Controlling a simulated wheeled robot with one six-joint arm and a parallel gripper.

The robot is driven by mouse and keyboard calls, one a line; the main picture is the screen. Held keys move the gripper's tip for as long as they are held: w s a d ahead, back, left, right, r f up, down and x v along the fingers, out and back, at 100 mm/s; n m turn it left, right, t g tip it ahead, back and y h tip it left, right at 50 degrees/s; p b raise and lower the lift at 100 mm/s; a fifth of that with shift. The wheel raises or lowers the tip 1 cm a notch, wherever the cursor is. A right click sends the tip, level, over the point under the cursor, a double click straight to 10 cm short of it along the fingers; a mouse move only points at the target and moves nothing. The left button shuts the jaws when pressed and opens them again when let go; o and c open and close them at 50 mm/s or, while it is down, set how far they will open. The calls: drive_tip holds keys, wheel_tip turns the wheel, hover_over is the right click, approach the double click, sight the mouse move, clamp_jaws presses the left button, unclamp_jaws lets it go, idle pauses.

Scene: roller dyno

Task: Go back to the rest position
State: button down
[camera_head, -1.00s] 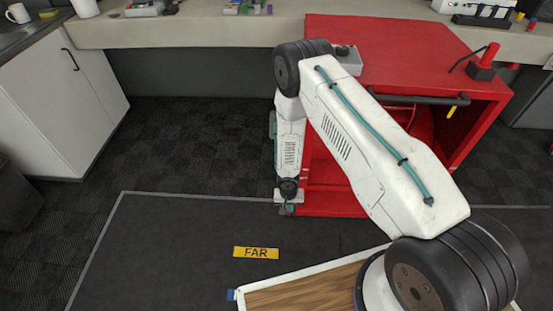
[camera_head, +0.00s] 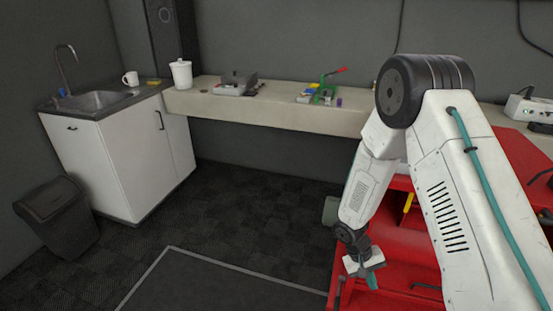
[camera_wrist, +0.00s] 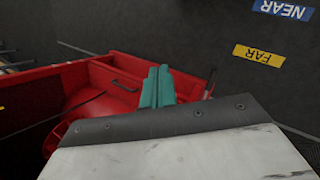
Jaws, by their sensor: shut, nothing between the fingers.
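My gripper (camera_head: 371,281) hangs low at the end of my white folded arm, in front of the red cabinet (camera_head: 404,243) in the head view. Its short teal fingers are together and hold nothing. In the wrist view the closed teal fingers (camera_wrist: 157,87) show above a grey-edged white arm part, over the red cabinet (camera_wrist: 103,78). My arm hides much of the cabinet in the head view.
A pale workbench (camera_head: 262,113) runs along the wall with a white canister (camera_head: 181,75) and small tools. A white sink cabinet (camera_head: 120,155) and black bin (camera_head: 58,215) stand left. The yellow FAR label (camera_wrist: 258,55) and blue NEAR label (camera_wrist: 284,9) lie on the floor.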

drive_tip(key=s+r+y, duration=0.1)
drive_tip(key=s+r, duration=0.3)
drive_tip(key=r, duration=0.8)
drive_tip(key=s+r+y, duration=0.1)
drive_tip(key=s+r, duration=0.3)
drive_tip(key=r, duration=0.8)
drive_tip(key=s+a+r+t+y, duration=0.2)
drive_tip(key=s+r+t, duration=0.2)
drive_tip(key=s+r, duration=1.1)
drive_tip(key=shift+r+m+t+y, duration=0.3)
drive_tip(key=shift+r, duration=1)
